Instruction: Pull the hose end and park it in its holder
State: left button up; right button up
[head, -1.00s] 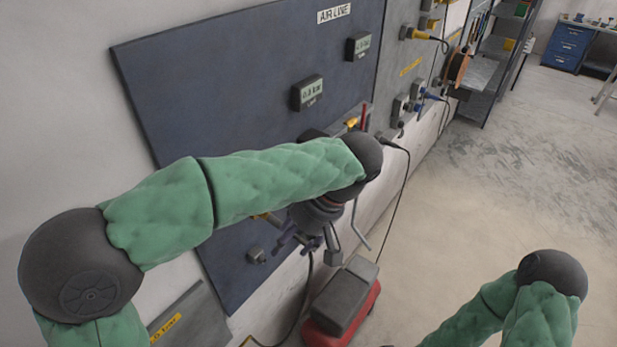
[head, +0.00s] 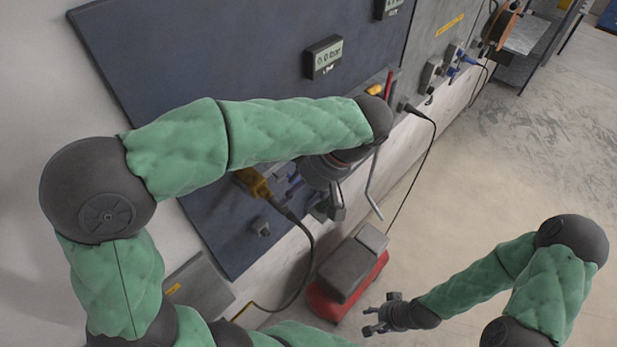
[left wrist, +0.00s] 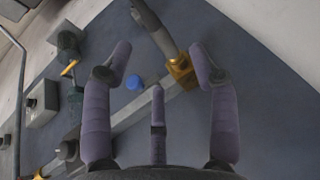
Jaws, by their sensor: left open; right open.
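A yellow fitting (head: 255,183) sits on the dark blue wall panel, with a dark hose (head: 305,243) running from it down toward the floor. In the left wrist view the orange-yellow fitting (left wrist: 180,70) has a grey hose piece (left wrist: 152,25) joined to it, close to the right fingertip. My left gripper (head: 318,198) is open and in front of the panel, partly hidden by its arm. Its spread fingers (left wrist: 158,58) show nothing held between them. My right gripper (head: 383,318) is open and empty over the floor. I cannot tell which part is the holder.
The dark panel (head: 200,60) carries a gauge (head: 323,57) reading about 0.0 bar. A blue button (left wrist: 135,83) shows in the left wrist view. A red and grey machine (head: 350,275) stands on the floor below.

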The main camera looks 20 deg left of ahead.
pick_arm(q)
jog(key=x, duration=0.6)
jog(key=shift+w, duration=0.2)
grip_shut()
